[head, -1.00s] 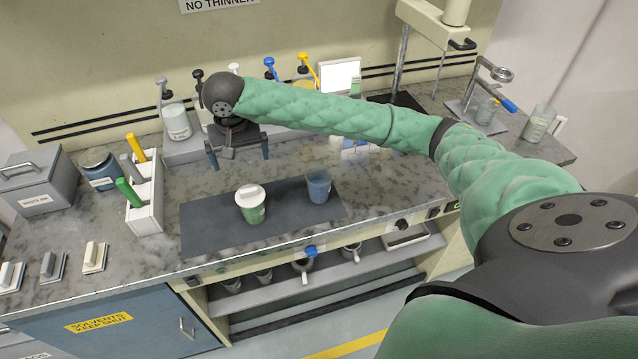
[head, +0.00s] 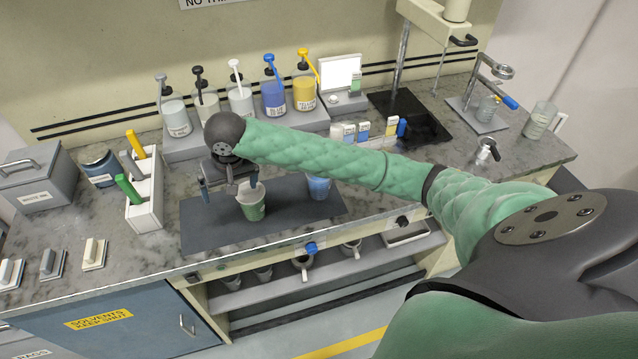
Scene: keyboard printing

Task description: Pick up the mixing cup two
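Two cups stand on the dark mat (head: 200,238). One is a white-and-green cup (head: 252,207), left of centre; the other is a blue cup (head: 318,188), partly hidden behind my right arm. I cannot tell which is mixing cup two. My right gripper (head: 229,190) is open, its fingers apart and pointing down over the mat. It is at the upper left of the green cup, with its right finger overlapping the cup's rim in the picture. Contact cannot be told. No grip on a cup shows. My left gripper is not in view.
Pump bottles (head: 274,98) line the back. A white holder (head: 146,205) with coloured handles stands left of the mat. Several mugs and cups (head: 303,262) sit on the shelf below. The mat's left front is clear.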

